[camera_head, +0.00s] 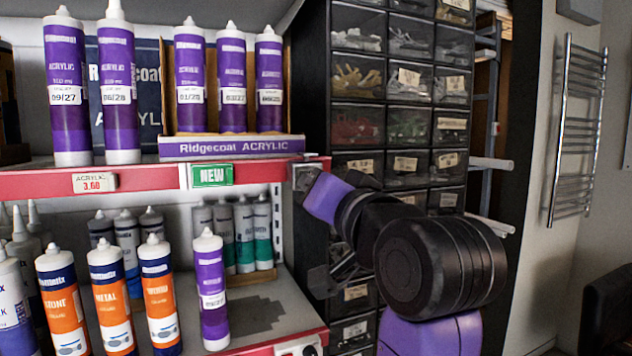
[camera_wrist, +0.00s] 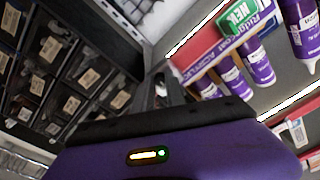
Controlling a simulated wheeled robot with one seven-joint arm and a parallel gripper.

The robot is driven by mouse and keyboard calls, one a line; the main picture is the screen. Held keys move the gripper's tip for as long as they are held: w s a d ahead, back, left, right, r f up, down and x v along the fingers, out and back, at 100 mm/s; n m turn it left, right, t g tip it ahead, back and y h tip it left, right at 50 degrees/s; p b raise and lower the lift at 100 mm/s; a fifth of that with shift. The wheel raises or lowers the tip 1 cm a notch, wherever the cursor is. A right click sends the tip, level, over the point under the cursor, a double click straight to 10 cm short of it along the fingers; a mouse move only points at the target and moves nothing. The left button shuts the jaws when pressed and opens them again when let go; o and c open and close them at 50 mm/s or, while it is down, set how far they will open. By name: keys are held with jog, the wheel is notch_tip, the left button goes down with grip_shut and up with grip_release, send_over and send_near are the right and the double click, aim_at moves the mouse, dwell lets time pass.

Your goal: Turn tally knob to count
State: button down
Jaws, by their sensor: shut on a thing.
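A small pale tally counter (camera_head: 318,166) is fixed to the right end of the upper shelf's red edge strip. My gripper (camera_head: 307,179) reaches it from the right, with its fingertips right at the counter's front. In the wrist view my dark fingers (camera_wrist: 166,88) run close together toward the shelf end. They are shut on the tally knob, which the fingers hide in both views. The knob's pointer and the counter's markings cannot be read.
A similar device (camera_head: 309,348) sits at the lower shelf's right end. Purple cartridges (camera_head: 190,80) stand on the upper shelf, with a green NEW tag (camera_head: 212,175) left of the counter. A dark drawer cabinet (camera_head: 408,85) stands close on the right.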

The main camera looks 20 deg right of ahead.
jog(key=shift+f+n, duration=0.15)
jog(key=shift+n, duration=0.45)
jog(key=c, duration=1.4)
grip_release()
jog(key=shift+o, duration=0.2)
jog(key=s, duration=0.7)
jog(key=shift+s+f+b, duration=0.15)
jog(key=shift+s+b, duration=0.2)
jog(key=shift+s, duration=0.05)
